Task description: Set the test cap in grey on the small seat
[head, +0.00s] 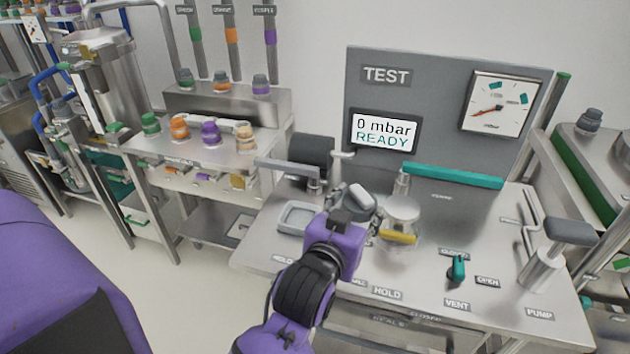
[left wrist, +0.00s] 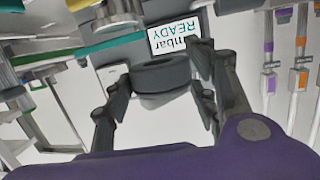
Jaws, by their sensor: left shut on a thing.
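The grey test cap (head: 361,197) is held by my left gripper (head: 352,201), above the steel bench. In the left wrist view, the dark grey round cap (left wrist: 166,75) sits between the two fingers of the left gripper (left wrist: 160,92), which touch its sides. To the right of the gripper stands a short metal cylinder (head: 402,208) with a flat round top and a yellow handle (head: 398,238). It looks like a seat, but I cannot tell if it is the small one. The cap appears close to its left and apart from it. My right gripper is not in view.
A shallow square tray (head: 296,216) lies left of the gripper. A teal lever (head: 452,175) crosses behind the cylinder. The display (head: 385,132) reads 0 mbar READY. A teal vent knob (head: 456,268) and a pump handle (head: 570,230) stand to the right. Coloured caps stand on the left bench.

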